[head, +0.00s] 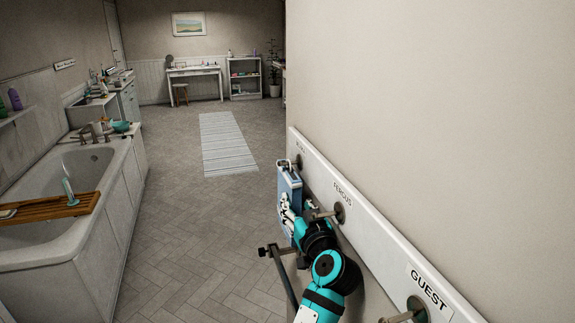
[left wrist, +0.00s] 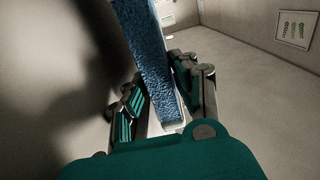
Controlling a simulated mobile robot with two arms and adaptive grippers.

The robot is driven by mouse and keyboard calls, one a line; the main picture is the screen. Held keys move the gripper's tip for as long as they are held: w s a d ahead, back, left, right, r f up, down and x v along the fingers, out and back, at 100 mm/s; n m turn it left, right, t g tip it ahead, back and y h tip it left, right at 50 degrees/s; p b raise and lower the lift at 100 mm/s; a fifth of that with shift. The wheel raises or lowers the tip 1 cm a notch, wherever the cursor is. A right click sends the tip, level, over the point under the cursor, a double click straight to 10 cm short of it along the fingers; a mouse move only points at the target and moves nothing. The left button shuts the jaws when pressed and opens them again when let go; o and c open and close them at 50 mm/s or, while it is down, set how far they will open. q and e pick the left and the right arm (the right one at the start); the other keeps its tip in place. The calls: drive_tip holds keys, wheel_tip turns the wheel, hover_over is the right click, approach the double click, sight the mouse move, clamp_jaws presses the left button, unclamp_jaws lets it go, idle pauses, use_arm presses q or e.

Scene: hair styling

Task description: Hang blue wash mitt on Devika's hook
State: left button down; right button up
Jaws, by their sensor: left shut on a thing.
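The blue wash mitt (head: 289,182) hangs close to the wall rail, beside the farthest hook (head: 298,162). The label above that hook is too small to read surely. My left gripper (head: 291,217) is shut on the mitt's lower part. In the left wrist view the mitt (left wrist: 150,60) is a textured blue slab standing between the two fingers of my gripper (left wrist: 160,95). Whether its loop is around the hook or only beside it I cannot tell. My right gripper is not in view.
The white rail (head: 385,237) runs along the right wall, with a hook marked Fergus (head: 341,212) and one marked Guest (head: 414,311) nearer me. A bathtub (head: 105,165) with a wooden tray (head: 50,207) stands left. The tiled floor between is clear up to a striped rug (head: 226,145).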

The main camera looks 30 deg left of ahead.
use_arm(q)
drive_tip(key=shift+d, duration=0.15)
drive_tip(key=c, duration=1)
unclamp_jaws()
drive_tip(key=shift+o, duration=0.2)
